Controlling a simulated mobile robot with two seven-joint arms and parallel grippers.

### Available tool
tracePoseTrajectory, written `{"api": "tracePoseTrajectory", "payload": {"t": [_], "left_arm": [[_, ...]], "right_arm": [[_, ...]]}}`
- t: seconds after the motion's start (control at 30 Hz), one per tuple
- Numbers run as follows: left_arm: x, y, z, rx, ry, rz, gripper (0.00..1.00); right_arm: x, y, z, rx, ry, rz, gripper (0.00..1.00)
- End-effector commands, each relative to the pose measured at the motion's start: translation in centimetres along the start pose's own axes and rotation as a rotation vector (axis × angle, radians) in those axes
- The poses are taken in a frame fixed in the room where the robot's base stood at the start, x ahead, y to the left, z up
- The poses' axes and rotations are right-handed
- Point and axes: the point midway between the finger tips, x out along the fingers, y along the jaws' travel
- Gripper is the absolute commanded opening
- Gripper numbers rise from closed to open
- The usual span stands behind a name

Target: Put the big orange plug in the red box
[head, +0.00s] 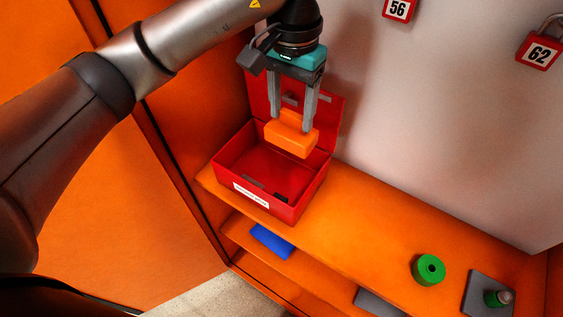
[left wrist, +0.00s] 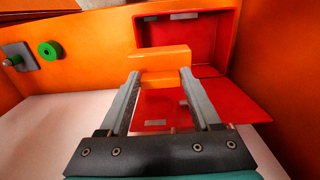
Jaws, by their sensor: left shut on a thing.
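The big orange plug (head: 291,138) is a rounded orange block held between the fingers of my left gripper (head: 290,124). The red box (head: 268,207) stands open on the orange shelf, its lid raised at the back and a white label on its front. The plug hangs above the box opening, toward the back, apart from the floor of the box. In the left wrist view the plug (left wrist: 165,62) sits at the fingertips with the red box (left wrist: 226,40) beyond it. Small dark items lie on the box floor. My right gripper is not in view.
A green ring (head: 428,269) and a grey plate with a green-based post (head: 490,296) stand on the shelf to the right. A blue block (head: 271,241) lies on the lower shelf. Red padlocks, 56 (head: 398,9) and 62 (head: 538,51), hang on the back wall.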

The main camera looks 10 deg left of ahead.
Motion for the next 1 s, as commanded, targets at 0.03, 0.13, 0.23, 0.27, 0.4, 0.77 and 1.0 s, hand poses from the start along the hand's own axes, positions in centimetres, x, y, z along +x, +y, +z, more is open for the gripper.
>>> {"api": "tracePoseTrajectory", "payload": {"t": [0.03,0.13,0.23,0.27,0.4,0.77,1.0], "left_arm": [[0.9,0.0,0.1,0.001,-0.005,0.002,0.00],[3.2,0.0,0.2,-0.001,-0.008,0.002,0.00],[6.0,0.1,0.2,-0.001,-0.009,0.002,0.00],[6.8,0.1,0.2,-0.001,-0.009,0.003,0.00],[10.5,0.1,0.2,-0.001,-0.007,0.003,0.00],[15.3,0.0,0.0,0.000,0.000,0.001,0.00],[18.5,0.1,0.1,-0.002,-0.005,0.002,0.00]], "right_arm": [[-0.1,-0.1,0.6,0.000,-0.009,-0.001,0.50],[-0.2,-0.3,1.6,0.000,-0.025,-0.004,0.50],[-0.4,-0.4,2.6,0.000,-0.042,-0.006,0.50],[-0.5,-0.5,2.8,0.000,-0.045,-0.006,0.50],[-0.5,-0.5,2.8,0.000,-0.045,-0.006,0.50],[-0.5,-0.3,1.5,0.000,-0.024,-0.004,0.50],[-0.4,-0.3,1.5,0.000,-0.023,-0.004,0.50]]}}
